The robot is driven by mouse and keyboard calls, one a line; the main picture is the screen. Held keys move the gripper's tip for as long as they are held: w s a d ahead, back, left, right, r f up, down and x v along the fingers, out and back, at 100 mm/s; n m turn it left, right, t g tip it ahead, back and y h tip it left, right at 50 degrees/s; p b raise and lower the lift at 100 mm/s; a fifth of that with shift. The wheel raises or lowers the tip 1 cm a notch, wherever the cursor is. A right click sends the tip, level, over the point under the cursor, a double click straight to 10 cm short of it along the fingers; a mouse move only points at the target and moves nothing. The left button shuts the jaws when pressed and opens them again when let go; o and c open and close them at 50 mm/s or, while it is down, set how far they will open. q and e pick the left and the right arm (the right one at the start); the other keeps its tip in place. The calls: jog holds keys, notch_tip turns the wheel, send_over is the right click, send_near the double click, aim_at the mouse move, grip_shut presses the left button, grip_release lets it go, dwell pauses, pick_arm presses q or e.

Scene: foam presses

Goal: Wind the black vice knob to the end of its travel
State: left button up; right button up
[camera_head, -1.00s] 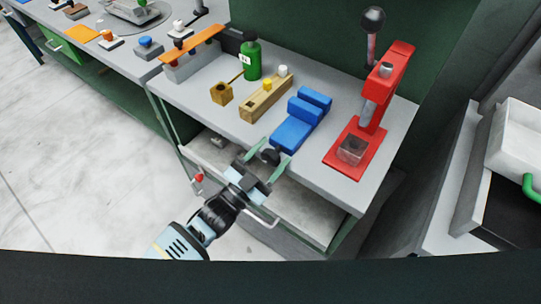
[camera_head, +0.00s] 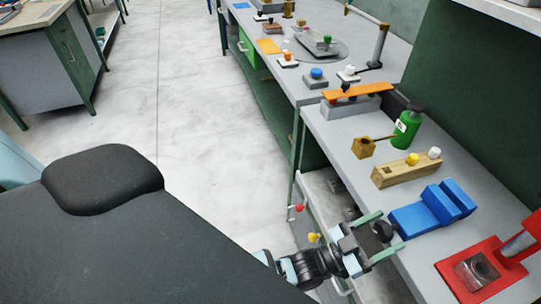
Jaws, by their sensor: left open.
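The blue vice (camera_head: 416,220) sits on the grey bench at the right, behind the gripper. Its round black knob (camera_head: 383,231) sticks out from the vice's front side. My left gripper (camera_head: 381,234) has its two green fingers apart, one on each side of the black knob. I cannot tell whether the fingers touch it. The screw behind the knob is mostly hidden. My right gripper is not in view.
A red press (camera_head: 497,262) stands right of the vice. A wooden block (camera_head: 405,171) with yellow and white knobs and a green bottle (camera_head: 406,130) stand behind. Red (camera_head: 299,208) and yellow (camera_head: 313,237) handles show at the bench front. The floor at the left is clear.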

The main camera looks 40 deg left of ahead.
pick_arm(q)
jog(key=s+a+f+n+g+y+p, duration=0.1)
jog(key=s+a+f+n+g+y, duration=0.1)
jog(key=s+a+f, duration=0.5)
jog(key=s+a+f+n+g+y+p, duration=0.2)
jog(key=s+a+f+g+y, duration=0.2)
jog(key=s, duration=1)
jog(key=shift+a+f+g+y, duration=0.3)
jog(key=shift+a+f+y, duration=1.3)
jog(key=shift+a, duration=0.7)
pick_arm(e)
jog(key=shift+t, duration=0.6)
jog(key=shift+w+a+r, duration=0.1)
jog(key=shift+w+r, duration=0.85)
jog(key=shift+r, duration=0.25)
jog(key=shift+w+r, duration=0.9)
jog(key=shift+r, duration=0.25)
pick_arm(q)
jog(key=shift+r, duration=0.15)
